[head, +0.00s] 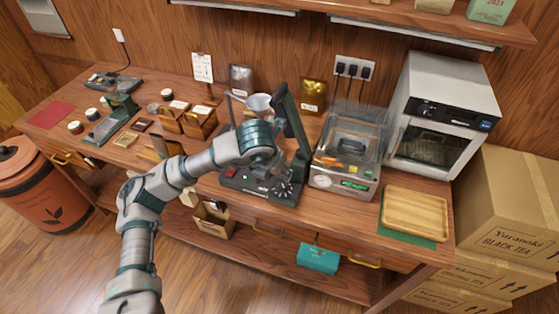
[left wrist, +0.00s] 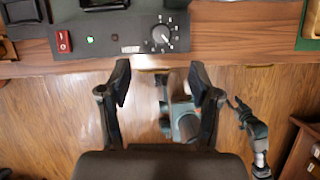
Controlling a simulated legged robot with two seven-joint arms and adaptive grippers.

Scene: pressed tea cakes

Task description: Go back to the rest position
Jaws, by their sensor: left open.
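My left arm comes in from the lower left in the head view and reaches over the front of the bench (head: 345,223). Its wrist is in front of the dark press machine (head: 262,190), and the fingers are hidden there. In the left wrist view my left gripper (left wrist: 160,85) is open and empty, with its fingers apart above the floor, just short of the bench's front edge. The machine's control panel (left wrist: 125,35), with red switch and dial, lies beyond the fingertips. What looks like my right gripper (left wrist: 240,108) hangs over the floor at the right; its jaws are too small to judge.
A clear-lidded machine (head: 345,160), a wooden tray (head: 415,213) on a green mat and a silver oven (head: 445,110) stand to the right. Cardboard boxes (head: 510,215) are stacked at the bench's right end. An orange bin (head: 38,190) stands left. Floor in front is open.

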